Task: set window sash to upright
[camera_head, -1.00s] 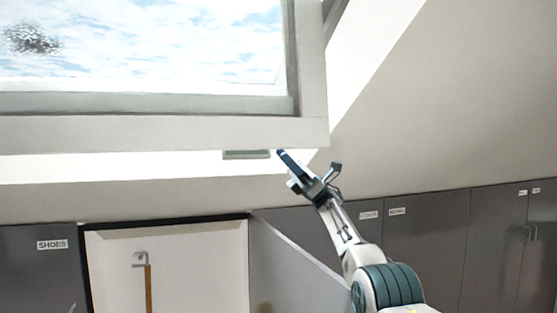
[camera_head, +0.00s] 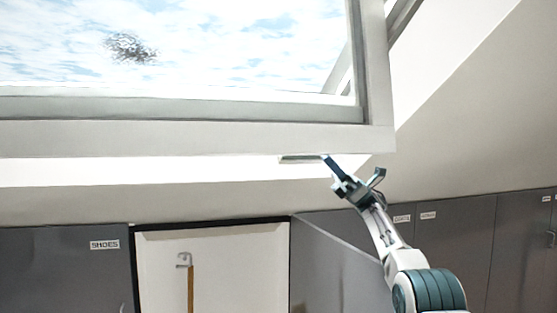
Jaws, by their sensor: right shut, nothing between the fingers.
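The window sash (camera_head: 200,139) fills the upper left of the head view. It is a pale frame around a pane with sky behind it, tilted away from the sloped opening, with a bright gap below its lower edge. A narrow grey bar (camera_head: 300,159) shows just under that lower edge. My right gripper (camera_head: 327,160) comes up from the lower right and is shut and empty. Its tip is at the right end of the bar in the picture; I cannot tell whether they touch. My left gripper is not in view.
Grey cupboards run along the low wall, one with a SHOES label (camera_head: 104,245). An open compartment (camera_head: 240,265) holds a hook and a wooden pole (camera_head: 190,288). A grey door panel (camera_head: 330,268) stands open beside it. The sloped ceiling (camera_head: 450,150) is at the right.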

